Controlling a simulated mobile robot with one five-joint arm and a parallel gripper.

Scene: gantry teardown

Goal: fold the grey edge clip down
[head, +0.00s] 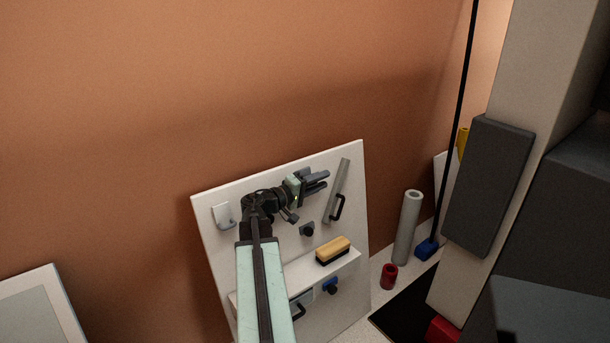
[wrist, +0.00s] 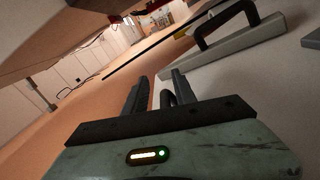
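The grey edge clip appears to be the long grey bar (head: 342,178) with a black handle, near the right edge of the white board. It stands tilted, its top leaning right. In the wrist view the grey bar (wrist: 235,49) and its black handle (wrist: 202,40) lie beyond the fingers at upper right. My gripper (head: 322,181) is just left of the bar, its two dark fingers apart. In the wrist view the fingers (wrist: 157,92) are also spread. A small dark rounded piece shows between them; I cannot tell what it is. No contact with the bar is visible.
The white board (head: 210,265) leans on the orange wall. A grey tube (head: 407,228) and red cup (head: 389,276) stand right.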

